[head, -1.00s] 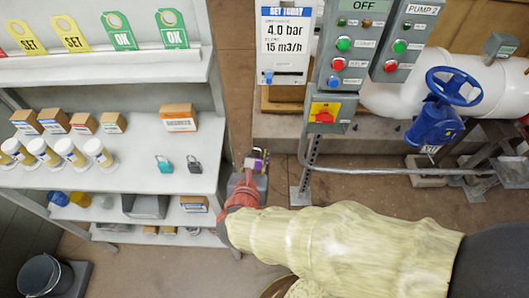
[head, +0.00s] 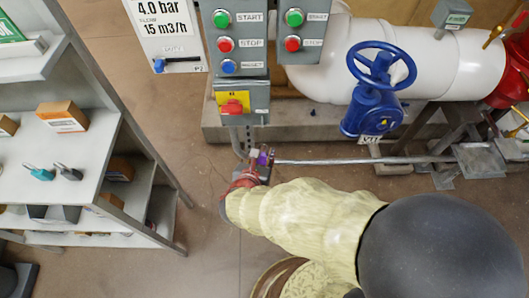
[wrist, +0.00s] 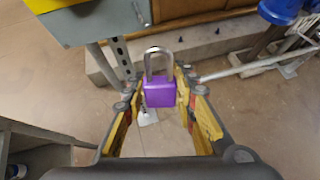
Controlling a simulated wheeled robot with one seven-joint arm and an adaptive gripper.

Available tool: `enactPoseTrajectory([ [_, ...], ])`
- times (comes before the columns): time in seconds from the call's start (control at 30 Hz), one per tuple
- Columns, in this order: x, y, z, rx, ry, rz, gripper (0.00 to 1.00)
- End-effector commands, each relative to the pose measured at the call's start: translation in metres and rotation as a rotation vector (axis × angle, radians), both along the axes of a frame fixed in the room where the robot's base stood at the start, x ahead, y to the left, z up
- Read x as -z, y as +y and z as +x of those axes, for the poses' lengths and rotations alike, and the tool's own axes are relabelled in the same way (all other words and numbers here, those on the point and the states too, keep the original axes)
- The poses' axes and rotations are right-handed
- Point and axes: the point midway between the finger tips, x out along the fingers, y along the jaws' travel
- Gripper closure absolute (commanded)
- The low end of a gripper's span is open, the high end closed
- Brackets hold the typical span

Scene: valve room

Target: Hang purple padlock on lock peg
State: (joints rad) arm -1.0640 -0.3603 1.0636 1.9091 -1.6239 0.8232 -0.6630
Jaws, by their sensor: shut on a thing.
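The purple padlock (wrist: 161,94) is held between the fingers of my gripper (wrist: 160,103) in the wrist view, its silver shackle pointing up and away from me. In the head view my gripper (head: 262,167) is shut on the padlock (head: 264,154), of which only a small purple patch shows. It is out over the floor, below the grey switch box (head: 243,105) with a red rotary handle on a yellow plate. I cannot clearly make out a lock peg in either view.
A blue valve wheel (head: 381,63) and white pipe (head: 440,45) stand at the right. A horizontal metal conduit (head: 350,161) runs just beyond my gripper. A teal padlock (head: 40,173) and a dark padlock (head: 68,172) lie on the shelf unit (head: 95,185) at left.

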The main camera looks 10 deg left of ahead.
Motion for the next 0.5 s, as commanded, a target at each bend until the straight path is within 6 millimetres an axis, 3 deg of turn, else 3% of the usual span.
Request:
enactPoseTrajectory([
  [0.5, 0.003, 0.007, 0.033, 0.001, 0.0, 0.0, 0.95],
])
